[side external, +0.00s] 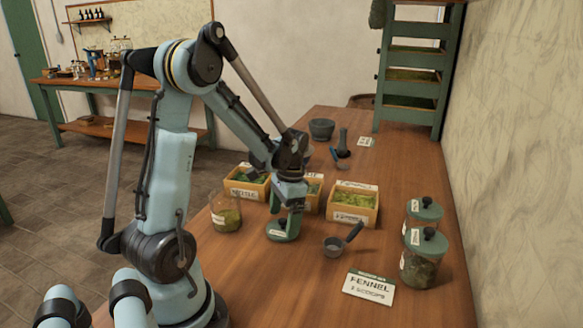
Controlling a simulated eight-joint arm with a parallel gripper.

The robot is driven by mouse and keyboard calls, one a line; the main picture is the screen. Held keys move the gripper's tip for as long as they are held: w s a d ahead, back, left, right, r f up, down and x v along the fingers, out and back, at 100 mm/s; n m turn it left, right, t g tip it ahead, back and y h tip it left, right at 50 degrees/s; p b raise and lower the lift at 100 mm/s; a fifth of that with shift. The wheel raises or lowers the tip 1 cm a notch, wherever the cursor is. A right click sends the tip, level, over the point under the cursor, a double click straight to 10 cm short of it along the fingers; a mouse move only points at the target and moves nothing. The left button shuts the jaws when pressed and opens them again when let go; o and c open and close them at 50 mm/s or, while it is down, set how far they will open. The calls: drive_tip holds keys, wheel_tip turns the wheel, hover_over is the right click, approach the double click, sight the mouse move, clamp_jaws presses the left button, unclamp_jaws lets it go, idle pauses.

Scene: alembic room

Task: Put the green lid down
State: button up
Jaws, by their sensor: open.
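The green lid (287,237) lies on the wooden table in the side external view, directly below my gripper (284,218). My gripper points down over the lid with its fingers open around the knob area; the knob is mostly hidden by the fingers. An open glass jar (227,216) with green herb inside and no lid stands on the table to the left of the lid.
Wooden boxes of herbs, including one at right (352,206), stand behind my gripper. A metal scoop (336,246) lies right of the lid. The table's front middle is clear.

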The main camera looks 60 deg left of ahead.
wheel_tip(320, 180, up, 11)
drive_tip(key=w, duration=0.2)
drive_tip(key=d+t, duration=0.9)
drive_tip(key=d, duration=1)
drive_tip(key=shift+s+r, duration=0.15)
drive_tip(key=shift+r, duration=0.1)
